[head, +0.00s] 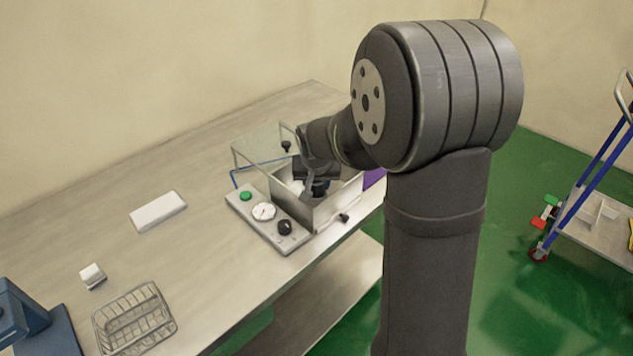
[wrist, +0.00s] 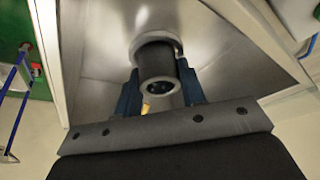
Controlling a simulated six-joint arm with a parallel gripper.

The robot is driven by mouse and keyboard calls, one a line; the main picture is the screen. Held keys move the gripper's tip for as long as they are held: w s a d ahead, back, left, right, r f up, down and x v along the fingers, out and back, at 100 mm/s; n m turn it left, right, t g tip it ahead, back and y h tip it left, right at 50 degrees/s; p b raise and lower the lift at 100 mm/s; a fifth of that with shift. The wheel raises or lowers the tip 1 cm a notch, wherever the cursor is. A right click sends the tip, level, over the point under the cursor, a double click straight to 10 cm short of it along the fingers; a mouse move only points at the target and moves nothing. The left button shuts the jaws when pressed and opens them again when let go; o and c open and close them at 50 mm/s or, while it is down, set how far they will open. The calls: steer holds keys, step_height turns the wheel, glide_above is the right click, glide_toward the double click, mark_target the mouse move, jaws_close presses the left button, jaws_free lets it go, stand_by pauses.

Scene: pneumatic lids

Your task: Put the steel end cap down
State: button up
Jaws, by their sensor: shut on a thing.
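My gripper (wrist: 158,72) is shut, with its dark blue fingers on both sides of a dark round body. The steel end cap (wrist: 160,91) shows as a grey ring-shaped face with a dark hole, at the near end of that body in the wrist view. A pale flange ring (wrist: 168,40) shows at the body's far end, against a shiny metal surface. I cannot tell whether cap and body are one piece or whether the ring touches the surface.
A white block (head: 158,211), a small white piece (head: 92,275) and a wire basket (head: 134,320) are on the bench. The bench is clear behind the box.

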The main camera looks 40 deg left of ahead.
steer(key=shift+s+d+f, duration=0.1)
steer(key=shift+d+f, duration=0.05)
steer(key=shift+f, duration=0.55)
steer(key=o, duration=1.1)
steer(key=shift+o, duration=0.3)
steer(key=v, duration=1.3)
steer(key=shift+w+a+r, duration=0.2)
steer(key=shift+a+r, duration=0.05)
steer(key=shift+r, duration=0.05)
steer(key=shift+f, duration=0.1)
steer(key=x, duration=1.2)
steer(key=shift+f, duration=0.5)
steer(key=shift+r, duration=0.2)
